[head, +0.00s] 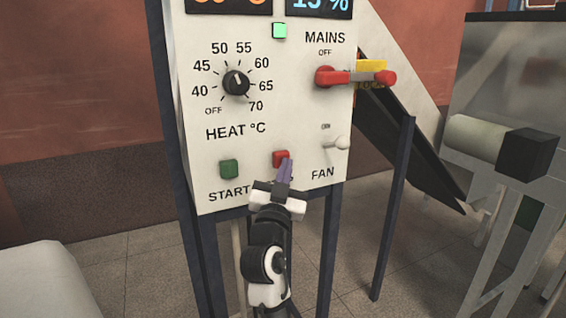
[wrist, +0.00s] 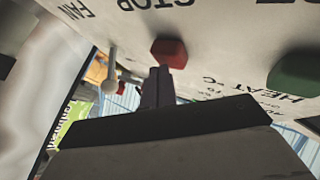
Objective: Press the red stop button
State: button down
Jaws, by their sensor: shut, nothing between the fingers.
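The red stop button (head: 280,158) is a small red block low on the white control panel (head: 212,135), between the green start button and the fan switch. In the wrist view the red stop button (wrist: 168,52) stands out from the panel, with the lettering STOP beside it. My gripper (head: 286,170) is shut and empty, with its fingertips at the lower edge of the button in the head view. In the wrist view the fingertips (wrist: 158,72) overlap the button's edge. I cannot tell whether they touch it or whether it is pressed in.
The green start button (head: 229,169) is to the left. The fan toggle (head: 337,143) is to the right, with the red mains handle (head: 355,77) above it. The heat dial (head: 236,82) is upper left. A dark chute (head: 410,135) and machine frame stand at right.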

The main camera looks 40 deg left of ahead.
jog(key=shift+w+a, duration=0.15)
jog(key=shift+a, duration=0.15)
jog(key=shift+d, duration=0.1)
dwell(0.5)
jog(key=shift+s+d, duration=0.4)
jog(key=shift+d, duration=0.35)
jog(key=shift+d, duration=0.1)
jog(key=d, duration=0.1)
jog(key=s+d, duration=0.1)
jog(key=d, duration=0.1)
jog(key=s+d, duration=0.1)
jog(key=shift+d, duration=0.25)
dwell(0.6)
